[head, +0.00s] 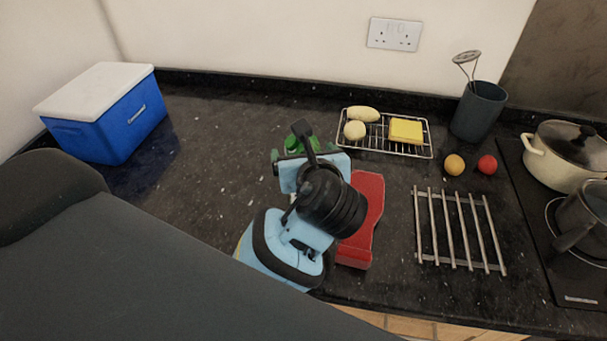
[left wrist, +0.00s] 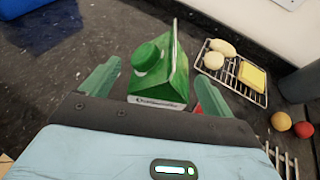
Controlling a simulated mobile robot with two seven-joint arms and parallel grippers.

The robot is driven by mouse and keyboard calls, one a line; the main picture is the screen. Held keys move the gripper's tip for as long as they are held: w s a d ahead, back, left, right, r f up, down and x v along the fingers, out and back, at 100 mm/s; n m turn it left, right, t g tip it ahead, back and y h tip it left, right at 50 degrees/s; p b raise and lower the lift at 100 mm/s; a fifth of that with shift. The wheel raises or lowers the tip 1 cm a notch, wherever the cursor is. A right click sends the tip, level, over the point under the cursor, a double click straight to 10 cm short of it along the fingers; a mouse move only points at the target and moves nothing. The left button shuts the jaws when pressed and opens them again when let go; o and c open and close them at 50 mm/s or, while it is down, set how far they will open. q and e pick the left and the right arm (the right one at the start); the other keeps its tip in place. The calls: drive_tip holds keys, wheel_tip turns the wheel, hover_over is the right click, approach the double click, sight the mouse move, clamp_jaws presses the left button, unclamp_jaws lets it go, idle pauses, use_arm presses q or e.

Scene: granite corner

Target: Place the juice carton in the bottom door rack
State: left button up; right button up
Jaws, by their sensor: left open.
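The juice carton (left wrist: 160,72) has a green gabled top with a green round cap and a pale band below. In the left wrist view it stands between the two green fingers of my left gripper (left wrist: 157,90). The fingers are open, with a gap visible at the left side of the carton; contact at the right cannot be told. In the head view my left gripper (head: 305,168) hides most of the carton, and only a bit of green (head: 294,144) shows behind it. The bottom door rack is not in view. My right gripper is not in view.
A red object (head: 367,205) lies just right of my gripper. A wire rack (head: 424,150) with food, a utensil pot (head: 478,112), a metal trivet (head: 459,230) and the hob (head: 545,240) with pans are further right. A blue cooler (head: 115,128) stands left; dark counter between is clear.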

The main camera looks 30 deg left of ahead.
use_arm(q)
drive_tip(key=shift+x, duration=0.85)
drive_tip(key=shift+d, duration=0.1)
clamp_jaws()
